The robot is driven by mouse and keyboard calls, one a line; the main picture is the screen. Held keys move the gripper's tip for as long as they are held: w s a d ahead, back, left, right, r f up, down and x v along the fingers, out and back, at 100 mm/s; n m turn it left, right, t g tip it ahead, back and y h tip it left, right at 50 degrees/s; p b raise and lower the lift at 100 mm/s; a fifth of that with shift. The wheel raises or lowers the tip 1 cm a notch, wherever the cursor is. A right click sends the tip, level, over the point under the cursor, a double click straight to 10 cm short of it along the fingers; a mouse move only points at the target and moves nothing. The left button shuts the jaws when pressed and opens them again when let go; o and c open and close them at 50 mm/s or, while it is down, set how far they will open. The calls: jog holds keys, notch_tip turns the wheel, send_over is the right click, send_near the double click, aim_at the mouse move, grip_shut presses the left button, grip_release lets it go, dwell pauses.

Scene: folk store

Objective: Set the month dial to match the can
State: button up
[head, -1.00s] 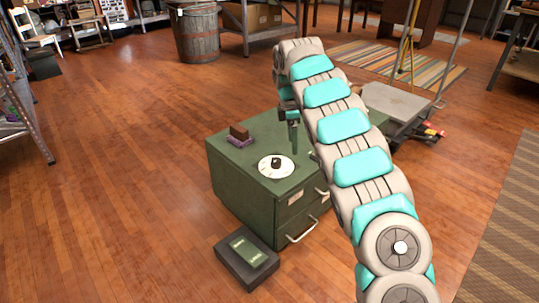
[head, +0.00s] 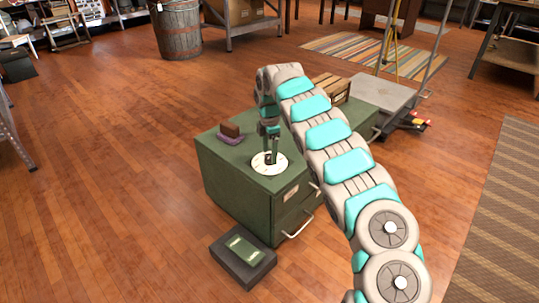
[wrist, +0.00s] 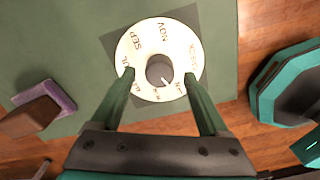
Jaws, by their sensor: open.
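The month dial (head: 268,163) is a white disc on top of a green cabinet. In the wrist view the dial (wrist: 150,45) shows SEP and NOV plainly; other labels are small or partly covered. Its grey knob (wrist: 160,69) has a pale mark towards the lower right. My gripper (wrist: 159,77) is open, with one finger on each side of the knob; I cannot tell whether they touch it. In the head view my gripper (head: 269,157) points down over the dial. A flat green tin (head: 244,249), perhaps the can, lies on a dark block; its lettering is unreadable.
The green cabinet (head: 230,185) has drawer handles on its front. Open wooden floor (head: 110,150) lies to the left.

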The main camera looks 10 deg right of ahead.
jog(key=shift+f, duration=0.75)
grip_shut()
